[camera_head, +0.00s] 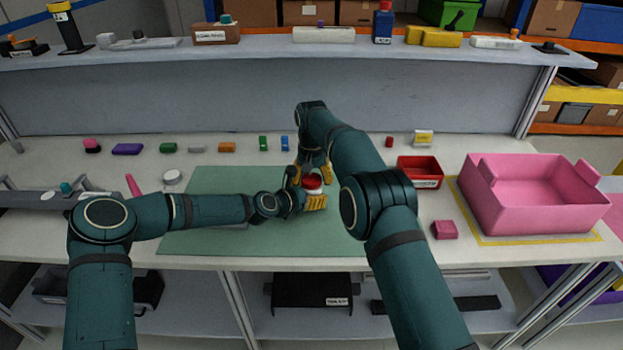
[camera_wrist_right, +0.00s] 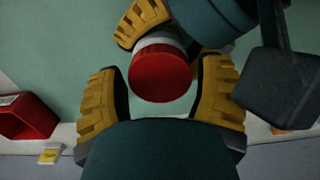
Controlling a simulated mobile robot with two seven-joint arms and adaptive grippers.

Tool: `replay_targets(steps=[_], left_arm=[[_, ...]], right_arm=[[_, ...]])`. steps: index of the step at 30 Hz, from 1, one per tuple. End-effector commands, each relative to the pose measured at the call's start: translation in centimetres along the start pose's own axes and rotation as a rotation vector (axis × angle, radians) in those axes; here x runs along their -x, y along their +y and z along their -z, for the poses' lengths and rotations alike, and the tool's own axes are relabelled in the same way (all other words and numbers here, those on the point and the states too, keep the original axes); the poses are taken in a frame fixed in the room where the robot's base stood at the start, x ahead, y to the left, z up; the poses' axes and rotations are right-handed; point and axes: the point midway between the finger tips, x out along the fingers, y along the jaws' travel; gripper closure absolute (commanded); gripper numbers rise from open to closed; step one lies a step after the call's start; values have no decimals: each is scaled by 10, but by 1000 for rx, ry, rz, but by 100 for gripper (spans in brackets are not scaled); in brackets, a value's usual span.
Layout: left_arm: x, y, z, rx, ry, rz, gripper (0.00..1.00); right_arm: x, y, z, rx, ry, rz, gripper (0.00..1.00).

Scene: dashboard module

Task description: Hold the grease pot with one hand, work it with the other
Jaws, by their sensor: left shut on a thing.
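The grease pot (camera_head: 312,184) has a red lid and a pale body and is over the green mat. It also shows in the right wrist view (camera_wrist_right: 160,73), lid facing the camera. My left gripper (camera_head: 312,196) comes in from the left and is shut on the pot's body, below the lid. One of its yellow fingers shows in front of the pot. My right gripper (camera_head: 313,173) points down over the pot. Its two yellow fingers stand either side of the red lid, with narrow gaps in the right wrist view. The pot's underside is hidden.
The green mat (camera_head: 205,238) is mostly clear. Several small coloured parts line the back of the table. A red bin (camera_head: 420,181), a pink block (camera_head: 444,230) and a large pink crate (camera_head: 545,215) are to the right. A shelf (camera_head: 250,51) spans the back.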

Motion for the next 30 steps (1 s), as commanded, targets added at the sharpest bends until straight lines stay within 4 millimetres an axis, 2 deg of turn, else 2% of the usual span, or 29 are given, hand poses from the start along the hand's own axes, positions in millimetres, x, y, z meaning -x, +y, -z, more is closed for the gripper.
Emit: replay_targets(steps=[11, 18, 23, 25, 30], left_arm=[[0, 0, 0, 0, -1, 0, 100], [0, 0, 0, 0, -1, 0, 100], [0, 0, 0, 0, -1, 0, 100], [0, 0, 0, 1, 0, -1, 100], [0, 1, 0, 1, 0, -1, 100]], right_arm=[[2, 0, 0, -2, 1, 0, 15], [31, 0, 1, -2, 4, 1, 15], [44, 0, 0, -2, 1, 1, 15], [46, 0, 0, -1, 0, 1, 25], [57, -3, 0, 0, 2, 2, 25]])
